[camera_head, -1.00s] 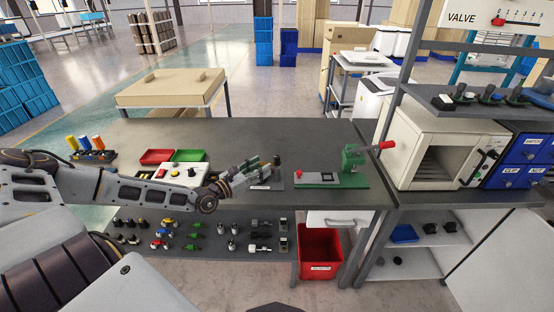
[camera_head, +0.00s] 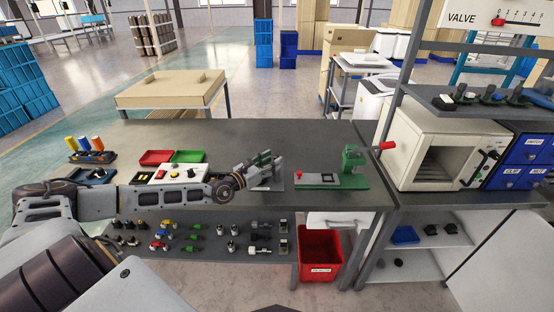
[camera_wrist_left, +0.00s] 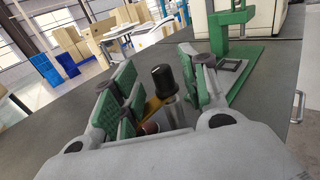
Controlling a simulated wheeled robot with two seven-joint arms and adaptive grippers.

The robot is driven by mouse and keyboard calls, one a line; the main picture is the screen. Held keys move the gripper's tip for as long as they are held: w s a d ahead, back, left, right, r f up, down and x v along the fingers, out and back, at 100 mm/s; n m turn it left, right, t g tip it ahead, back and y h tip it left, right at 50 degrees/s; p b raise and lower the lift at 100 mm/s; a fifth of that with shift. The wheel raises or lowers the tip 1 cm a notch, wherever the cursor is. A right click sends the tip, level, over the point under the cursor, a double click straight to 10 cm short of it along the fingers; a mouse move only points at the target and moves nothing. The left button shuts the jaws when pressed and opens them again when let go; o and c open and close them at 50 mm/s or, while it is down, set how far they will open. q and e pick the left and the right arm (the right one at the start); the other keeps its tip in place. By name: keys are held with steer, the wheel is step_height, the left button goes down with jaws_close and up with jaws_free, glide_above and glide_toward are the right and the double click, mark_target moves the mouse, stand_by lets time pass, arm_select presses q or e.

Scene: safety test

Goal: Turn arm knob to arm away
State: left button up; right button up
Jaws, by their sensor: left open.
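My left gripper (camera_head: 266,163) is open over the middle right of the grey table. In the left wrist view its green-padded fingers (camera_wrist_left: 160,68) stand on either side of a black-capped knob (camera_wrist_left: 163,78) on a metal post with a yellow-orange part below. I cannot tell whether the fingers touch it. In the head view the gripper hides this knob; part of its dark base plate (camera_head: 270,187) shows below the fingers. A white control box (camera_head: 165,173) with coloured buttons and a black knob stands left of the gripper, beside my left forearm. My right gripper is out of view.
A green press (camera_head: 353,160) with a red handle stands right of the gripper and also shows in the left wrist view (camera_wrist_left: 232,40). Red (camera_head: 156,157) and green (camera_head: 188,156) trays lie behind the control box. A red bin (camera_head: 320,254) stands below the front edge.

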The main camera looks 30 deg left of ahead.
arm_select(q)
steer(key=shift+x, duration=1.6)
jaws_close()
